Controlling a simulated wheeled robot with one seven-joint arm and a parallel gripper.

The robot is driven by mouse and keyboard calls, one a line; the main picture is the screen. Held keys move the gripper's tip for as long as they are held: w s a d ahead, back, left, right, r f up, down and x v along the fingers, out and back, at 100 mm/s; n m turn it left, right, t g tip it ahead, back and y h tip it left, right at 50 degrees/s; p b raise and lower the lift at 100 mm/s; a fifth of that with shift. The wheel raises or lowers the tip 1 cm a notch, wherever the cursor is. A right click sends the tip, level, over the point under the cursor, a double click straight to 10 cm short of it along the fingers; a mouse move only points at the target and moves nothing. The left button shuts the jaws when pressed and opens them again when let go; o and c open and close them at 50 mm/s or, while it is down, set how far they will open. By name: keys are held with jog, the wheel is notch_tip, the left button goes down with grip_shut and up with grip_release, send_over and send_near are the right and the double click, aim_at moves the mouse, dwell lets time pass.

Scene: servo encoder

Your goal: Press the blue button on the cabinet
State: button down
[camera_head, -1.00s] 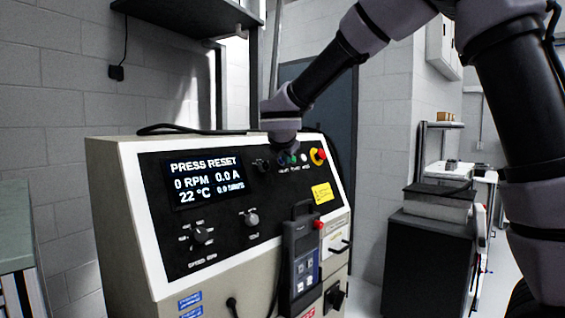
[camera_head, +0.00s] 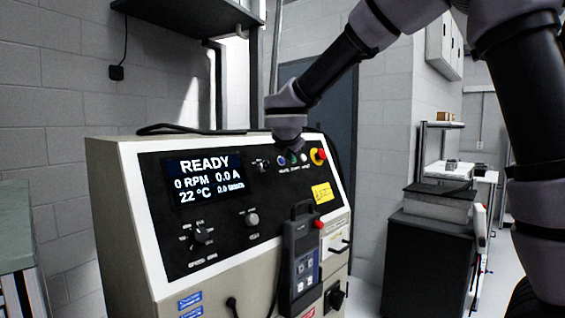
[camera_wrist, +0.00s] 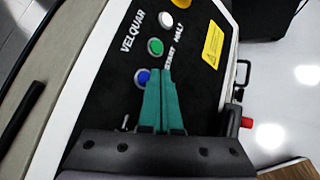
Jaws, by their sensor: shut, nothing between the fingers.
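The cabinet (camera_head: 120,215) has a sloped black panel, and its display (camera_head: 205,177) reads "READY". The blue button (camera_wrist: 142,77) sits on the panel beside the left edge of my fingertips in the wrist view. It also shows in the head view (camera_head: 282,160), just below my wrist. My gripper (camera_wrist: 160,80) has green fingers, shut together and empty.
A white button (camera_wrist: 166,19) and a red emergency knob on a yellow base (camera_head: 318,156) continue the row. Several knobs sit lower on the panel. A handheld pendant (camera_head: 300,255) hangs on the cabinet's front. A yellow label (camera_head: 322,193) is under the buttons.

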jog(key=s+d+r, duration=0.1)
jog(key=d, duration=0.1)
jog(key=s+d+r, duration=0.1)
jog(key=s, duration=0.1)
jog(key=shift+d+r, duration=0.15)
jog(key=shift+d, duration=0.25)
jog(key=s+d+m+g+h, duration=0.1)
jog(key=s+d+m, duration=0.2)
jog(key=d+m, duration=0.35)
jog(key=s+d+m+g, duration=0.2)
jog(key=s+d+m, duration=0.25)
jog(key=d, duration=0.35)
jog(key=s+d+m+g+h, duration=0.1)
jog(key=s+d+m, duration=0.2)
jog(key=d+m, duration=0.4)
jog(key=s+d+f+m+y, duration=0.1)
jog(key=s+d+m+y, duration=0.1)
jog(key=s+m, duration=0.5)
jog(key=s+d+f+m+y, duration=0.1)
jog(key=s+d+m+y, duration=0.1)
jog(key=s+m, duration=0.4)
jog(key=shift+s+f+m+g, duration=0.3)
jog(key=shift+s+m+g, duration=0.1)
jog(key=shift+m, duration=0.4)
